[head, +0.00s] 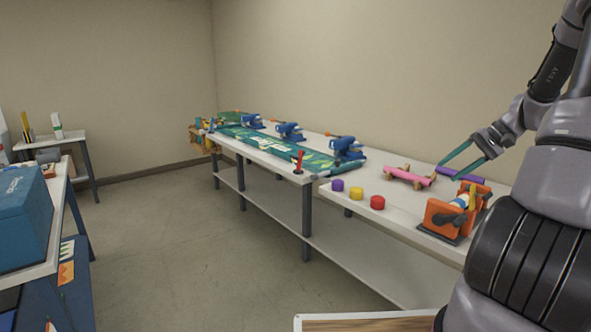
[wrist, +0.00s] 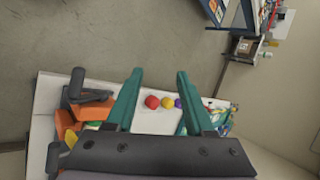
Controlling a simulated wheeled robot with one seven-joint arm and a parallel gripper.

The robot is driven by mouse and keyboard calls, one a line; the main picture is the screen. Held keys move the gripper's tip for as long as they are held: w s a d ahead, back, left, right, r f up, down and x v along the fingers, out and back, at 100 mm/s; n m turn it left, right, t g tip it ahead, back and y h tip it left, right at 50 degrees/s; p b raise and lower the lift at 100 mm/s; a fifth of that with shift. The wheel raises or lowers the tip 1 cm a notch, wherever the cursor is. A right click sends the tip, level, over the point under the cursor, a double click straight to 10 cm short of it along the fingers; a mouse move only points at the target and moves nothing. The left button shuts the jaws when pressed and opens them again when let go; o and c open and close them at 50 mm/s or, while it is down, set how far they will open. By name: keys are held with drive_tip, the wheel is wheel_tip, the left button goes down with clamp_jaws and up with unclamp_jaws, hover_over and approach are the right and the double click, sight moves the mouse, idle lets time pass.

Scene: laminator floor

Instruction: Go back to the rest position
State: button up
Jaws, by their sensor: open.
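My gripper (head: 448,171) is at the end of my arm at the right of the head view, above the right part of the long white bench (head: 397,213). Its two teal fingers are spread apart with nothing between them, as the wrist view also shows (wrist: 160,72). In the head view the fingers are close to a pink roll (head: 407,176) on wooden supports and a purple roll (head: 460,174). I cannot tell how high above these the fingers are.
Purple, yellow and red round pieces (head: 378,202) line the bench's front edge. An orange stand with dark handles (head: 441,216) is near my arm. Blue clamps (head: 346,146) and a green sheet (head: 283,151) lie farther left. The floor (head: 190,240) between the tables is clear.

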drive_tip(key=s+a+r+n+h, duration=0.1)
drive_tip(key=s+a+r+h, duration=0.5)
drive_tip(key=a+r, duration=0.5)
drive_tip(key=s+a+r+t, duration=0.2)
drive_tip(key=s+a+r, duration=0.1)
drive_tip(key=s, duration=0.4)
drive_tip(key=s+a+r+t, duration=0.2)
drive_tip(key=s+a+r, duration=0.2)
drive_tip(key=s+a, duration=0.1)
drive_tip(key=shift+s+a+r+n, duration=0.15)
drive_tip(key=shift+s+a+n, duration=0.2)
drive_tip(key=shift+s, duration=0.55)
